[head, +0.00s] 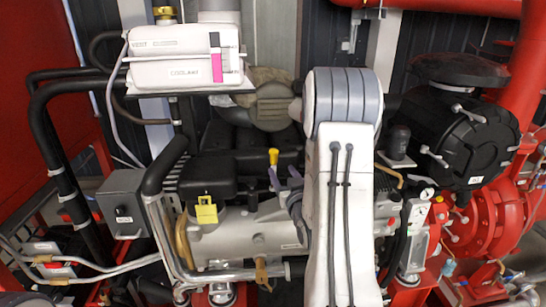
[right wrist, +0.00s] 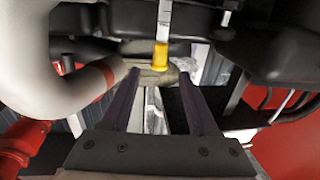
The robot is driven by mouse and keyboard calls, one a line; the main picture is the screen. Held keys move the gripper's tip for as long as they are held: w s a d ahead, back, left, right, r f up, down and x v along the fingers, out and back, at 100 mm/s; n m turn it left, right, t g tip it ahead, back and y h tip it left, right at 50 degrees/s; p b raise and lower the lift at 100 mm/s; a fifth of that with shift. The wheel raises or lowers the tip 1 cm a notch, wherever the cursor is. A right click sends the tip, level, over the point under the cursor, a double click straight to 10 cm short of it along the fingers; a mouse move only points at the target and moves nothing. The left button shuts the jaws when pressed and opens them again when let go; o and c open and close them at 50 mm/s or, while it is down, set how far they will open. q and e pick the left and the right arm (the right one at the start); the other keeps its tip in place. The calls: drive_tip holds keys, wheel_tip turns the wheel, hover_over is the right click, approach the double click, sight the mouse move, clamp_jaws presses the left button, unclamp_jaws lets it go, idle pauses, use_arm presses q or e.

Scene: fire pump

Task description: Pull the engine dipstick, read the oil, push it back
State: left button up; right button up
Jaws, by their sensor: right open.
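The engine dipstick's yellow handle (head: 273,157) stands up beside the black engine cover in the head view. In the right wrist view the yellow handle (right wrist: 161,55) shows just past the fingertips, between their lines, with a pale banded stem running from it to the top edge. My right gripper (head: 284,175) is open, its dark purple fingers close to the handle. In the right wrist view its fingers (right wrist: 158,76) are wide apart with nothing held between them. The foot of the dipstick is hidden in the head view. My left gripper is not in view.
A black engine cover (head: 208,176) with a yellow tag (head: 206,210) lies left of the handle. A white coolant tank (head: 180,60) hangs above. A black air filter (head: 460,130) and red pump (head: 480,222) are at right. Pipes crowd the left side.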

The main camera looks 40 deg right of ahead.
sight(275, 158)
drive_tip(key=p+x, duration=0.4)
drive_tip(key=x, duration=0.5)
drive_tip(key=shift+w+r, duration=0.1)
drive_tip(key=shift+r, duration=0.05)
drive_tip(key=shift+w+d+p, duration=0.15)
drive_tip(key=shift+w+p, duration=0.2)
drive_tip(key=shift+w, duration=0.1)
clamp_jaws()
idle(0.8)
